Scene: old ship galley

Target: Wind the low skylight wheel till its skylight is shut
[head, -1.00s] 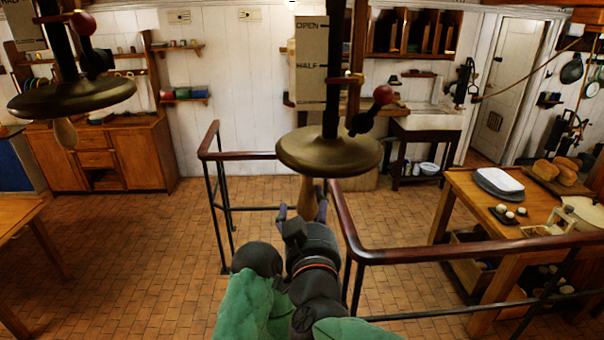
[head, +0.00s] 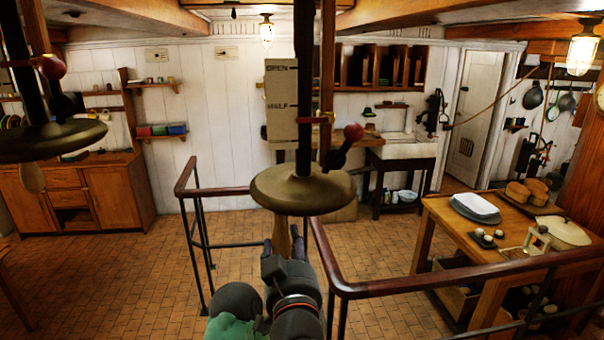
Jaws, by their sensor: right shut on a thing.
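The nearer brass wheel (head: 303,190) hangs level on a dark upright shaft in the middle of the head view. Its wooden handle (head: 281,236) points down from the underside. My right gripper (head: 283,250) reaches up from below and is shut on this handle. Behind the shaft a pale scale board (head: 282,85) reads OPEN at the top and HALF lower down. A red pointer (head: 315,119) sits a little below HALF. A red-knobbed lever (head: 353,132) stands beside the shaft. The skylight itself is not in view. My left gripper is not in view.
A second brass wheel (head: 45,141) with its own handle hangs at the left. A wooden-topped railing (head: 345,288) runs close to the right of my right arm. A worktable (head: 440,210) with bread and dishes stands at the right. Tiled floor is clear at the left.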

